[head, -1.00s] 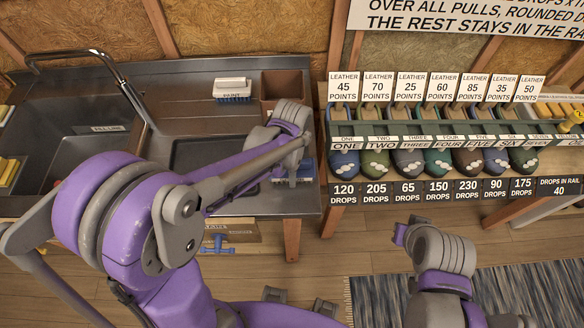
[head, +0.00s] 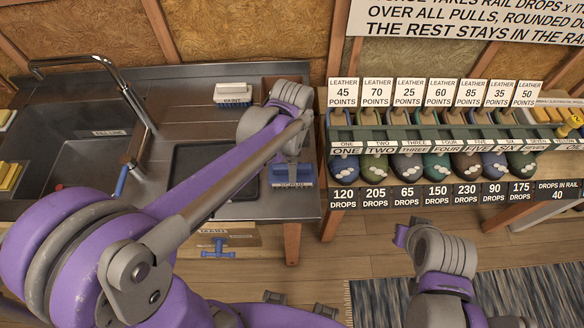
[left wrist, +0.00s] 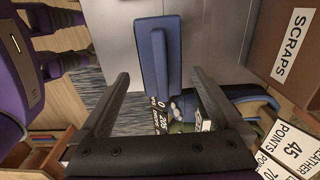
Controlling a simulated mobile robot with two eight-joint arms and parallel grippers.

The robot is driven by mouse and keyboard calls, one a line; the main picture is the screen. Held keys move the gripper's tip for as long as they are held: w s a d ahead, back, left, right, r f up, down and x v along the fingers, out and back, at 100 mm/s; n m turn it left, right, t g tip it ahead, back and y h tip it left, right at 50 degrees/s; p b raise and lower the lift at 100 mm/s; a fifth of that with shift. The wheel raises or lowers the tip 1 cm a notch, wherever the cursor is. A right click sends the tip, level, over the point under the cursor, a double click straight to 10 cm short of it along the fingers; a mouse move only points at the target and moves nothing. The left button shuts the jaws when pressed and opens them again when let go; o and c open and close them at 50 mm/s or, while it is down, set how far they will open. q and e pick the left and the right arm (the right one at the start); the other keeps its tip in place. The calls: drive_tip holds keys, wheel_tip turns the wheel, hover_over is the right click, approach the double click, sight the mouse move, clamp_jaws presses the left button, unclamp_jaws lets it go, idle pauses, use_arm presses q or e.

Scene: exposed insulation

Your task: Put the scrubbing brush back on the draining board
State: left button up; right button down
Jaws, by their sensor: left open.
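In the left wrist view a long blue piece (left wrist: 155,60) shows beyond and between my two fingers. My left gripper (left wrist: 162,100) is open, with nothing clearly between its fingertips. In the head view my left wrist is above the blue block and hides the fingers. My right gripper is out of sight.
A blue handle (head: 121,181) stands by the sink (head: 60,135). A dark recessed tray (head: 200,180) lies under my left arm.

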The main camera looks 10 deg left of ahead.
use_arm(q)
wheel_tip(320, 180, up, 5)
drive_tip(key=shift+f, duration=0.2)
drive_tip(key=s+a+f+n+t, duration=0.2)
drive_tip(key=s+a+n+t, duration=0.3)
drive_tip(key=s+n, duration=0.7)
drive_tip(key=a+n, duration=0.1)
drive_tip(key=n, duration=0.1)
drive_tip(key=shift+a+n+t, duration=0.35)
drive_tip(key=shift+n+t, duration=0.05)
drive_tip(key=shift+f, duration=0.1)
drive_tip(key=shift+c, duration=0.3)
